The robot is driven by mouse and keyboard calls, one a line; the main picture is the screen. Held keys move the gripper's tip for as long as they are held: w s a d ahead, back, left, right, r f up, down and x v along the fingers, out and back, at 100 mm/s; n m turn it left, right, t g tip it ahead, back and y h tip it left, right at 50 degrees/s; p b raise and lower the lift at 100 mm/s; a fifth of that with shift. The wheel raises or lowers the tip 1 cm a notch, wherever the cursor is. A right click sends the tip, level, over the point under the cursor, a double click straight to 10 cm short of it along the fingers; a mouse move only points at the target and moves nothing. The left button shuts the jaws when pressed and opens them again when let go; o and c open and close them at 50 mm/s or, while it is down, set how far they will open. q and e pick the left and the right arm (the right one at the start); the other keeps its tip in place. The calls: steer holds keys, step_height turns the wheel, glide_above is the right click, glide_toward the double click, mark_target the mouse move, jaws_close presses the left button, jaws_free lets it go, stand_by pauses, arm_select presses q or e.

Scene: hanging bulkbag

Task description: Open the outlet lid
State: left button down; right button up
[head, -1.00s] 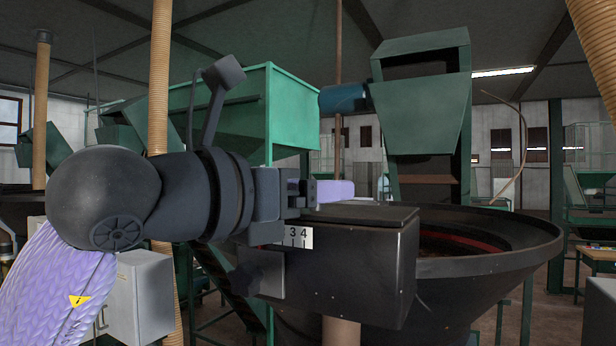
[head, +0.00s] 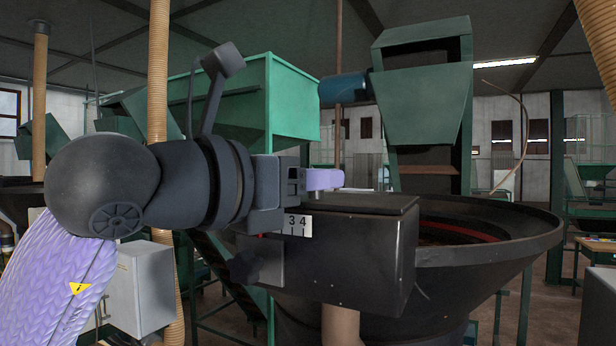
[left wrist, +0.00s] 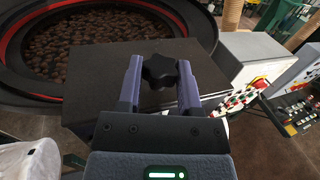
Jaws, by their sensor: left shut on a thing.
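The outlet lid (head: 370,201) is the flat black top of a dark box on the near side of a large round drum. It looks flat on the box, with no gap that I can see. A black star knob (left wrist: 160,71) is on it in the left wrist view. My left gripper (left wrist: 158,75) has its two purple fingers on either side of this knob and is shut on it. In the head view my left gripper (head: 325,180) is just above the lid, and its near finger hides the knob. My right gripper is not in view.
The drum (head: 490,260) has a red inner ring and brown beans (left wrist: 85,40) inside. A second star knob (head: 243,266) is on the box's left side. A number plate (head: 297,225) and a pipe (head: 340,325) adjoin the box. A green hopper (head: 292,95) stands behind.

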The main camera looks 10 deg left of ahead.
mark_target(321, 198)
arm_select(q)
steer(key=shift+r, duration=0.1)
stand_by(0.7)
steer(key=shift+w+d+r+g+y+p, duration=0.1)
steer(key=shift+w+r+g+y+p, duration=0.15)
steer(key=shift+r+p, duration=0.3)
steer(key=shift+r+g+y+p, duration=0.15)
steer(key=shift+r+g+p, duration=0.2)
steer(key=shift+p, duration=0.3)
steer(key=shift+r, duration=0.25)
steer(key=shift+w+d+r+p, duration=0.15)
steer(key=shift+w+r+p, duration=0.4)
steer(key=shift+r, duration=0.4)
steer(key=shift+w+d+r, duration=0.15)
steer(key=shift+w+r, duration=0.3)
steer(key=shift+w, duration=0.15)
